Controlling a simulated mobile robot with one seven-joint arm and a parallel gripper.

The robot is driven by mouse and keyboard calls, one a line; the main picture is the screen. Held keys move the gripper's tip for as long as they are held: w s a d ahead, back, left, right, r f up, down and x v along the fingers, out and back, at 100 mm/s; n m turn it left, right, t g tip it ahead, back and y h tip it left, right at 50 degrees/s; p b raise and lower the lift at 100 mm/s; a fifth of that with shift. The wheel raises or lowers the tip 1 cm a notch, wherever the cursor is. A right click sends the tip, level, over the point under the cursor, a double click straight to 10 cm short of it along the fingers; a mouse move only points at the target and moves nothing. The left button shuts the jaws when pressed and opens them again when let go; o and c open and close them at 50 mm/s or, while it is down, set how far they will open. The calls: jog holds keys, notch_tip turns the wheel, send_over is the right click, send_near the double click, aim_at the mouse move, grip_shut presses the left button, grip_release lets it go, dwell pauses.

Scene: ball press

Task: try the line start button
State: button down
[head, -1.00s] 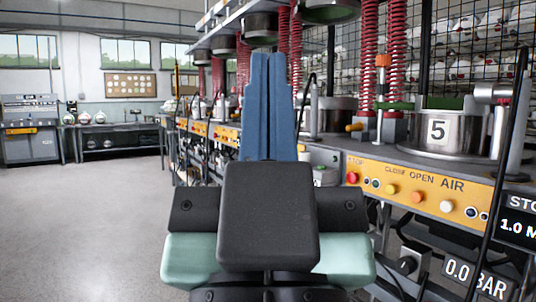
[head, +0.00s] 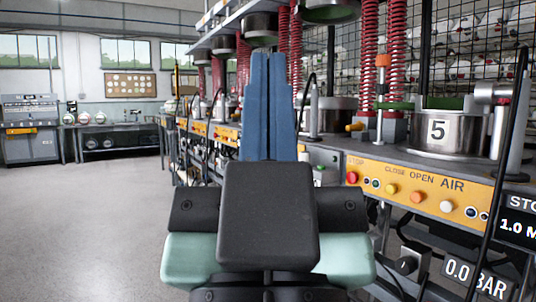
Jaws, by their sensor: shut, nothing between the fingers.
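My gripper (head: 263,54) is in the middle of the head view. Its long blue fingers point up and forward and lie together, shut and empty. An orange button panel (head: 465,187) runs along the bench front to the right, apart from my gripper. It carries a red button (head: 352,178) under the word STOP, a yellow button (head: 391,188), an orange button (head: 416,197) and a white button (head: 446,206). The words CLOSE, OPEN and AIR stand above. I cannot read a line start label on any button. My gripper hides part of the bench behind it.
A 0.0 BAR display (head: 473,277) and a black cable hang at the lower right. The grey floor (head: 85,215) on the left is clear.

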dwell(0.3)
notch_tip(320, 180, up, 45)
jog(key=p, duration=4.4)
jog(key=shift+p, duration=0.4)
jog(key=shift+f, duration=0.1)
jog(key=shift+w, duration=0.1)
